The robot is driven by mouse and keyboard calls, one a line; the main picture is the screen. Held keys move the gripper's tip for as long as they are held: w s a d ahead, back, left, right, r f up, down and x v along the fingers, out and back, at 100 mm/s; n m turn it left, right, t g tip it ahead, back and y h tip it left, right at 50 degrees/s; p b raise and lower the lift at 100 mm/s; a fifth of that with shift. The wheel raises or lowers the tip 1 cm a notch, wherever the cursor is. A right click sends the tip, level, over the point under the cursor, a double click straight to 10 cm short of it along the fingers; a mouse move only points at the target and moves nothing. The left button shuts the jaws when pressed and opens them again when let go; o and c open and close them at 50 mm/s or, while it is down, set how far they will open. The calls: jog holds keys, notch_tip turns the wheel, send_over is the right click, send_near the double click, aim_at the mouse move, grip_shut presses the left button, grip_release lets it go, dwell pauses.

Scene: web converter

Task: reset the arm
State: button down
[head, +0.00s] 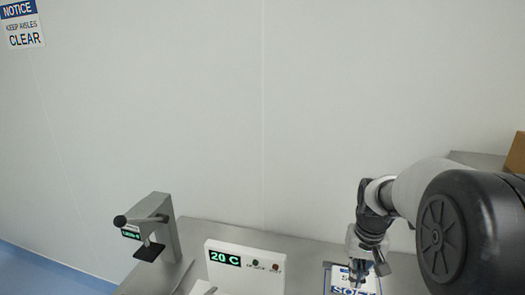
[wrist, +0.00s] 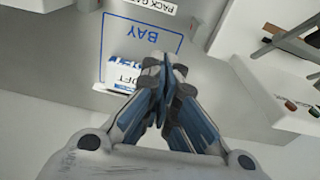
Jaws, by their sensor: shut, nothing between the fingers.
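My gripper (head: 368,266) reaches down from my arm at the right of the head view. In the wrist view the fingers of my gripper (wrist: 163,75) are closed together with nothing between them. Below it is a white and blue pack marked SOFT (wrist: 126,72), partly hidden by the fingers. The pack lies at the edge of a blue-outlined square marked BAY (wrist: 145,34). In the head view the pack (head: 352,290) shows at the bottom edge, partly behind my gripper.
A white box with a green 20 C display (head: 225,258) stands left of my gripper on the steel table (head: 300,240). A grey press-like stand with a black lever (head: 160,225) is further left. A brown box (head: 516,153) is at the far right.

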jog(key=s+a+r+n+t, duration=0.1)
jog(key=s+a+r, duration=0.25)
jog(key=s, duration=0.25)
jog(key=s+a+r+t, duration=0.1)
jog(key=s+a+r, duration=0.2)
jog(key=s+r, duration=0.25)
jog(key=s+a+n+t+b, duration=0.1)
jog(key=s+a, duration=0.2)
jog(key=s, duration=1.1)
jog(key=shift+a+f+n+b, duration=0.3)
jog(key=shift+a+f+b, duration=0.1)
jog(key=shift+f, duration=0.05)
jog(key=shift+s+d, duration=0.1)
